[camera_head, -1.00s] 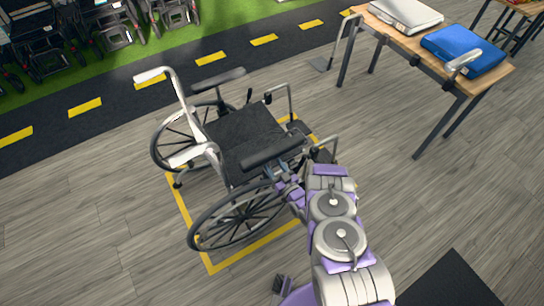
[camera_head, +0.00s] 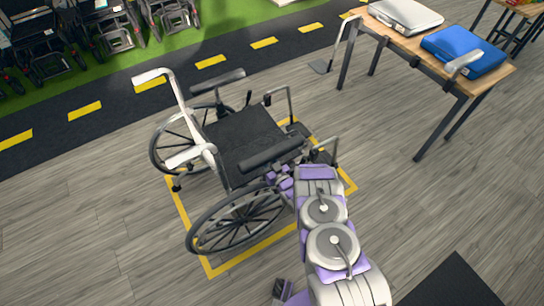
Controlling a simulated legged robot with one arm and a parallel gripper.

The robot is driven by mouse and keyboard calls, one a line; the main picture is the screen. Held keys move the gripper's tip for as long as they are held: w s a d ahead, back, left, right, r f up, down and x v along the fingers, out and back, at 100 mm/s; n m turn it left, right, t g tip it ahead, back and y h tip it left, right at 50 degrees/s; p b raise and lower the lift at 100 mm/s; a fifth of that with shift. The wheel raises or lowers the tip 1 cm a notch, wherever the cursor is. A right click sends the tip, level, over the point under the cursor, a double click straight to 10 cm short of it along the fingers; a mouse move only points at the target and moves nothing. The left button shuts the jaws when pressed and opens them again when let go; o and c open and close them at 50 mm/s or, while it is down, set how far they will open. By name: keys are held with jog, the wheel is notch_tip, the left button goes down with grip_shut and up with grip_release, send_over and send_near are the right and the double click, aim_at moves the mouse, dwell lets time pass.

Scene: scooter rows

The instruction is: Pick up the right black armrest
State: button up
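A black wheelchair (camera_head: 238,130) with white push handles stands on the floor inside a yellow outline, facing right in the picture. Its right black armrest (camera_head: 268,154) is the near one and sits in place above the near wheel. The other black armrest (camera_head: 217,81) is on the far side. My gripper (camera_head: 277,178) is just below the front half of the near armrest, close against the chair's side. Its fingers are small and partly hidden by the armrest and frame, so I cannot tell whether they touch it or how far they are open.
A wooden table (camera_head: 425,57) with a grey case (camera_head: 406,15) and a blue case (camera_head: 463,50) stands at the upper right. Several wheelchairs (camera_head: 40,45) stand on green ground at the upper left. Grey floor lies clear left and right. A black mat (camera_head: 452,284) is at the lower right.

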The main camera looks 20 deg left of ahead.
jog(key=shift+a+f, duration=0.1)
jog(key=shift+a, duration=0.15)
grip_shut()
dwell(0.3)
